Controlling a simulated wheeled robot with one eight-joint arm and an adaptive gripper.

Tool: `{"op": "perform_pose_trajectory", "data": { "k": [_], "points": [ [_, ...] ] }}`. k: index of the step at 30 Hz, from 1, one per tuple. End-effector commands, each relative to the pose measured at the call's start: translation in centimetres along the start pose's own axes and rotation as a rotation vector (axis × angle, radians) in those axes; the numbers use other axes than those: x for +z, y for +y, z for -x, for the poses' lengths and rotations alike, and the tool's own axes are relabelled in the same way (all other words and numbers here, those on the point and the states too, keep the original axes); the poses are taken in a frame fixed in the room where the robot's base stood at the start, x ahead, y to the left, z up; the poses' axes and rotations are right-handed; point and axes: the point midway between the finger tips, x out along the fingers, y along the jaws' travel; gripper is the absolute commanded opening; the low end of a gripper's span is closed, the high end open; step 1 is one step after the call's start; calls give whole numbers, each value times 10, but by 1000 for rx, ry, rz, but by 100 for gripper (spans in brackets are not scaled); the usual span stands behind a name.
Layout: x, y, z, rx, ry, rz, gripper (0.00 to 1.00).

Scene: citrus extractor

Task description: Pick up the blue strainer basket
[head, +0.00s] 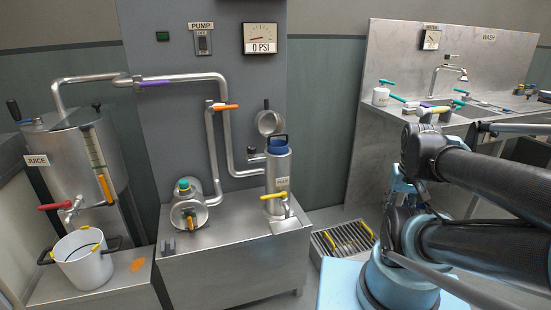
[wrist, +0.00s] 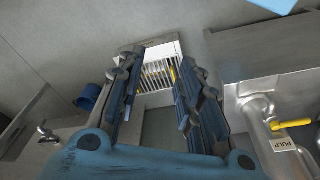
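The blue strainer basket (head: 278,148) sits in the top of the upright steel canister (head: 279,173) in the head view. Its blue rim and dark handle show above the canister; its lower part is hidden inside. My gripper (wrist: 160,60) is open and empty in the wrist view, its two fingers apart over the grated tray on the floor. The gripper is outside the head view. In the wrist view the canister's PULP label (wrist: 285,146) and yellow valve handle (wrist: 291,125) show at the right, beside the fingers. I cannot make out the basket there.
A steel pipe (head: 223,150) runs left of the canister. A round lid (head: 269,123) stands behind it. The grated tray (head: 343,240) lies on the floor to the right. A blue bin (wrist: 88,97) is left of the fingers. A white pot (head: 84,265) stands far left.

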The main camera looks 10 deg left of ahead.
Motion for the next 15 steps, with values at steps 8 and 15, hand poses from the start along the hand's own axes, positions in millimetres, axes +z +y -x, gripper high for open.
{"op": "perform_pose_trajectory", "data": {
  "k": [8, 15],
  "points": [
    [4, -3, 11, -6, 9, -12, 70],
    [-40, -31, 50, -62, -25, -139, 81]
  ]
}}
